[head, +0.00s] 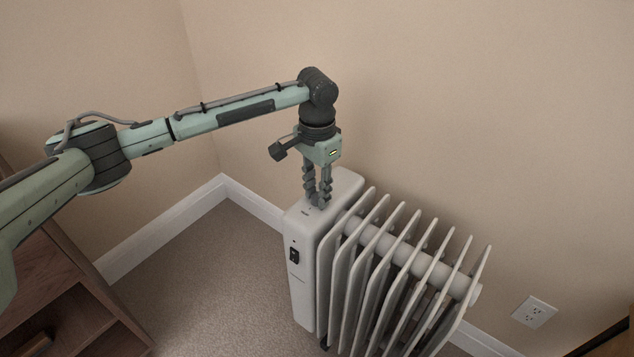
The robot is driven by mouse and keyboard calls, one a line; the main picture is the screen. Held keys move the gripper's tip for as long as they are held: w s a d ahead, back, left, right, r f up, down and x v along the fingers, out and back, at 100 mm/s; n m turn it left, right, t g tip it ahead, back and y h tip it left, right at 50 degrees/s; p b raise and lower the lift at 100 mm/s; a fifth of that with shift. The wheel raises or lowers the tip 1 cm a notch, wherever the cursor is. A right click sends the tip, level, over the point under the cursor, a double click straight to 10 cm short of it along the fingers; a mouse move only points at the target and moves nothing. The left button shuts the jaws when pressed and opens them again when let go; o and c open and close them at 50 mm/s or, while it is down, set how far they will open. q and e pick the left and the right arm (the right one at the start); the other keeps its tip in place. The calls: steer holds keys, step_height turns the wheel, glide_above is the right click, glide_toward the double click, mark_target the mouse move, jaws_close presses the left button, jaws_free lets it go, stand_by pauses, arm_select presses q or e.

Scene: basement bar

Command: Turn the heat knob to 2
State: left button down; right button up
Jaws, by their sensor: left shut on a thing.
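A white oil-filled radiator heater (304,248) stands on the carpet near the corner, with its fins running to the right. Its control housing is at the left end, with a dark switch (294,256) on the front face. My left gripper (318,202) points straight down at the top of the housing. Its fingers are closed together on the heat knob, which they hide. The knob's number and pointer cannot be read. My right gripper is not in view.
Beige walls meet behind the heater, with a white baseboard (165,228). A wooden shelf unit (75,300) is at the lower left. A wall outlet (534,312) is at the right. Carpet (215,290) between shelf and heater is clear.

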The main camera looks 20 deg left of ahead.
arm_select(q)
steer(key=m+p, duration=0.3)
steer(key=shift+r+p, duration=0.2)
steer(key=shift+p, duration=0.1)
steer(key=m, duration=0.2)
steer(key=shift+f+m+p, duration=0.15)
steer(key=shift+m+p, duration=0.2)
steer(key=shift+m, duration=0.95)
steer(key=m, duration=0.9)
steer(key=shift+m, duration=0.4)
steer(key=shift+d+m, duration=0.1)
steer(key=shift+m, duration=1.9)
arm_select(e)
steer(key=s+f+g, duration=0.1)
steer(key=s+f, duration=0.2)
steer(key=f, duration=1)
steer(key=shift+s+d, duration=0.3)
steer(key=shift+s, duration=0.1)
arm_select(q)
steer(key=c, duration=1.3)
jaws_free()
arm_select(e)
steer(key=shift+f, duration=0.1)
arm_select(q)
steer(key=shift+o, duration=0.2)
